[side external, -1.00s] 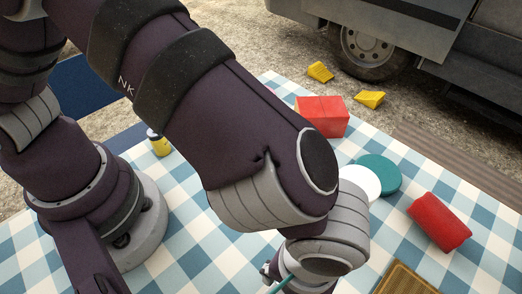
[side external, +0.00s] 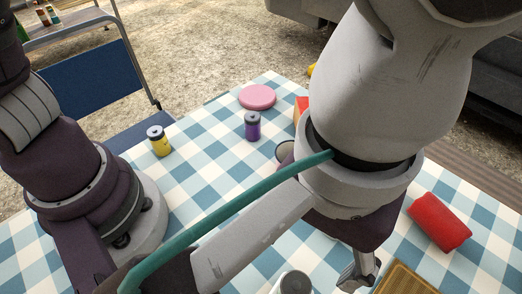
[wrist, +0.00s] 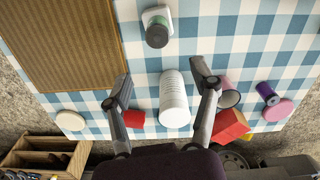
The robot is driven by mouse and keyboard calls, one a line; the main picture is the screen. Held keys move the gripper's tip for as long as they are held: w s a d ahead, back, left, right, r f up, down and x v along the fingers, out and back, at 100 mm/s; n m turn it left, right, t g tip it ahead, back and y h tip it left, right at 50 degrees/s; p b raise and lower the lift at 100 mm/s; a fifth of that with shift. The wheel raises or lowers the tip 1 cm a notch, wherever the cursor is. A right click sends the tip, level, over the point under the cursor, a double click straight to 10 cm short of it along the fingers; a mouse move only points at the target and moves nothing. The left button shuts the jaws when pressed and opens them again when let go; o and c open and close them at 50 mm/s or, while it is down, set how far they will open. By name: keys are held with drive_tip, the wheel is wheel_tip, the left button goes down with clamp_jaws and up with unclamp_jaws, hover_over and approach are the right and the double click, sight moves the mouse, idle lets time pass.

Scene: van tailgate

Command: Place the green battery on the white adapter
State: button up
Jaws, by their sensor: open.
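In the wrist view a dark grey-green cylinder (wrist: 157,36), which looks like the green battery, stands at the top centre. It overlaps the near edge of a white rounded block (wrist: 156,13), which looks like the adapter; I cannot tell whether it rests fully on it. My gripper (wrist: 161,82) is open and empty, pointing toward the cylinder but well short of it. A white bottle (wrist: 174,98) shows between the fingers, untouched as far as I can see. In the side view one finger of my gripper (side external: 360,272) shows beside the board; my arm hides much of the table.
A brown board (wrist: 70,45) lies left. A red cylinder (side external: 440,222), a red box (wrist: 230,126), a purple battery (side external: 252,126), a pink disc (side external: 258,97) and a yellow battery (side external: 158,141) are on the checked cloth. A wooden crate (wrist: 45,153) is beyond the table.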

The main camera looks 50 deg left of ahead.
drive_tip(key=w+a+r+t, duration=0.1)
drive_tip(key=w+a+r, duration=0.1)
drive_tip(key=w+a, duration=0.35)
drive_tip(key=w+a+r+t, duration=0.2)
drive_tip(key=a+r, duration=0.1)
drive_tip(key=a, duration=0.5)
drive_tip(key=s+a+f+m+t, duration=0.1)
drive_tip(key=s+a+m+t, duration=0.1)
drive_tip(key=a, duration=1.1)
drive_tip(key=shift+s+f, duration=0.25)
drive_tip(key=shift+s, duration=0.45)
